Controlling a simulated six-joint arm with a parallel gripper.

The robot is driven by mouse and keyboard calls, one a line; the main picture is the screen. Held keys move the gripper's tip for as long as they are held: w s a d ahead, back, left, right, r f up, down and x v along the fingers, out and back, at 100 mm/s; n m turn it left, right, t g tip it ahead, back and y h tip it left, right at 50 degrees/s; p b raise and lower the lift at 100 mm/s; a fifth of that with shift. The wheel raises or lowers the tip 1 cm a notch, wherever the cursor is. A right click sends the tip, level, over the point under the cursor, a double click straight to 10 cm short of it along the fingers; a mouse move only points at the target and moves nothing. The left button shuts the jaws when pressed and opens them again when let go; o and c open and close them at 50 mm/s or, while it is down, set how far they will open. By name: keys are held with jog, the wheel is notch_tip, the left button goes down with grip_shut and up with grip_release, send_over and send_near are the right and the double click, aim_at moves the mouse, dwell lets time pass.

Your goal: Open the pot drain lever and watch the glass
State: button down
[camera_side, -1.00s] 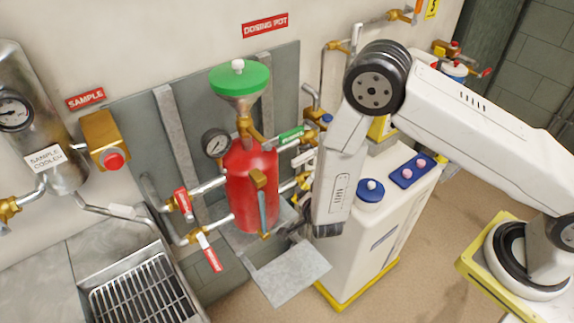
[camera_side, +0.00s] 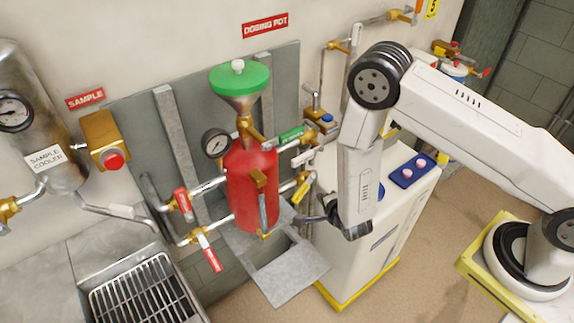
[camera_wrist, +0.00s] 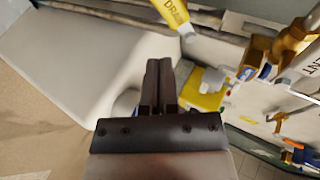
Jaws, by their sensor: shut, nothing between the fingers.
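The red dosing pot (camera_side: 250,190) stands upright on its panel with a green-lidded funnel (camera_side: 240,82) on top. The yellow drain lever (camera_side: 302,190) is on the pot's right and slants downward. In the wrist view its yellow tag (camera_wrist: 175,12), partly reading DRAIN, is at the top edge, just beyond my fingertips. A narrow pale-blue strip (camera_side: 263,210) on the pot's front, between brass fittings, looks like the glass; its level is too small to read. My gripper (camera_side: 304,219) is below and beside the drain lever, apart from it. Its fingers (camera_wrist: 158,75) are shut and empty.
A green-tagged lever (camera_side: 290,136) and red-tagged levers (camera_side: 183,200) branch off the pot. A pressure gauge (camera_side: 215,143) is at its upper left. A grey open tray (camera_side: 290,275) lies below. A white cabinet (camera_side: 335,265) stands close on the right, behind my arm.

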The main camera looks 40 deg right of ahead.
aim_at(304, 188)
jog(key=s+d+m+y, duration=0.1)
jog(key=s+m+y, duration=0.3)
jog(key=s+m, duration=0.3)
jog(key=m, duration=0.4)
jog(key=shift+s+d+f+y, duration=0.15)
jog(key=shift+s+f+y, duration=0.15)
jog(key=shift+s+f, duration=0.1)
jog(key=shift+w, duration=0.1)
jog(key=w+a+f, duration=0.2)
jog(key=w, duration=0.9)
jog(key=shift+a+f, duration=0.2)
jog(key=shift+f, duration=0.05)
